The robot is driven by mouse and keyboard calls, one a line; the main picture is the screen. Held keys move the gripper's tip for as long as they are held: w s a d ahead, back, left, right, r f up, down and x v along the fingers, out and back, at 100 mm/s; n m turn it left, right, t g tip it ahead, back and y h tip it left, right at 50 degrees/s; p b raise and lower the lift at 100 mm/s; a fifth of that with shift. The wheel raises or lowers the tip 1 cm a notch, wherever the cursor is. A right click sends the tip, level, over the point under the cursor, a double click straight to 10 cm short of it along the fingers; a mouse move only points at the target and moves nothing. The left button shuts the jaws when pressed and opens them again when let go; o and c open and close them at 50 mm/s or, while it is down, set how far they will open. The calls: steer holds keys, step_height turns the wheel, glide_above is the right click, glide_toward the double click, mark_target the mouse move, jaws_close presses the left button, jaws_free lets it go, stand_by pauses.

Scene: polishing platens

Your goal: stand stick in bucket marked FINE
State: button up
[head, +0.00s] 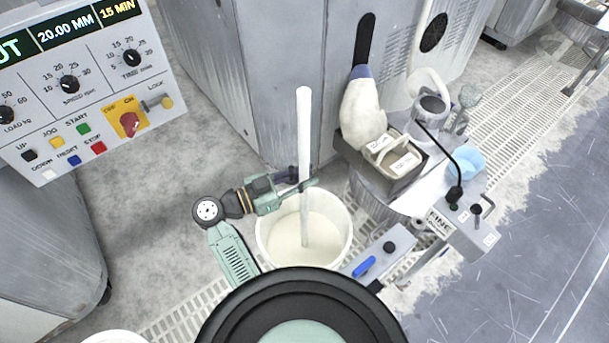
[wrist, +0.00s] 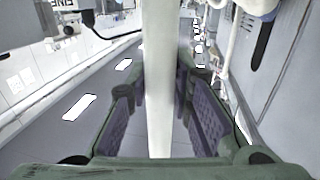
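A long white stick (head: 304,130) stands upright, its lower end inside a white bucket (head: 264,246) with pale contents. I cannot tell whether it touches the bottom. My gripper (head: 302,187) is shut on the stick a little above the bucket's rim. In the wrist view, the stick (wrist: 159,100) runs between the two purple-padded fingers of my gripper (wrist: 160,75). A sign reading FINE (head: 439,222) is on the equipment right of this bucket. It shows upside down in the wrist view (wrist: 64,4). I see no label on the bucket itself.
A control panel (head: 90,90) stands at upper left. Another white rim (head: 115,338) shows at bottom left.

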steer(key=o, duration=0.5)
steer(key=v, duration=1.2)
steer(key=shift+r, duration=0.15)
stand_by(0.6)
